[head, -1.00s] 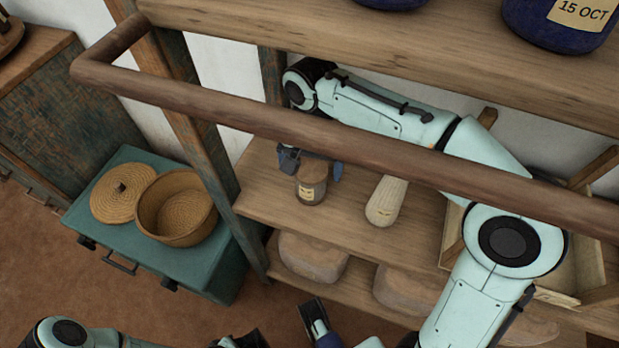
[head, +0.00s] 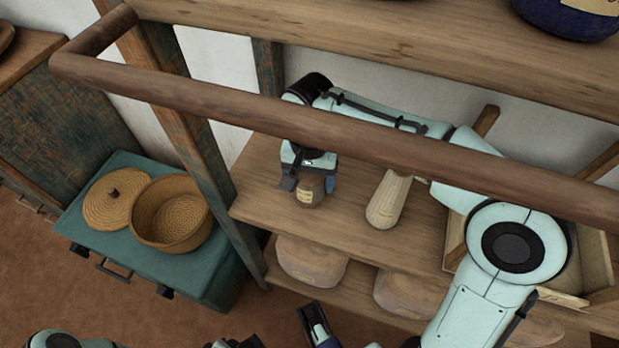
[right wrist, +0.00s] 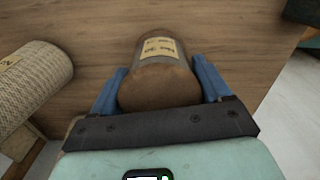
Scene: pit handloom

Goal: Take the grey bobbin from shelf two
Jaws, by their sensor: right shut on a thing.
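The grey bobbin (head: 310,191), dull grey-brown with a cream label, is between the fingers of my right gripper (head: 313,182) over the upper of the two lower shelf boards (head: 345,216). In the right wrist view, the bobbin's brown end (right wrist: 158,88) faces the camera, and its label shows beyond. The blue fingers of the right gripper (right wrist: 160,84) close on its two sides. I cannot tell whether the bobbin still touches the board. Parts of my left arm show at the bottom edge of the head view; its jaws cannot be made out.
A pale ribbed bobbin (head: 387,199) lies close to the right, also in the wrist view (right wrist: 38,85). A brown rail (head: 220,100) crosses in front. A shelf post (head: 195,150) stands left, a wooden crate (head: 599,262) right. Wrapped bundles (head: 310,262) lie below.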

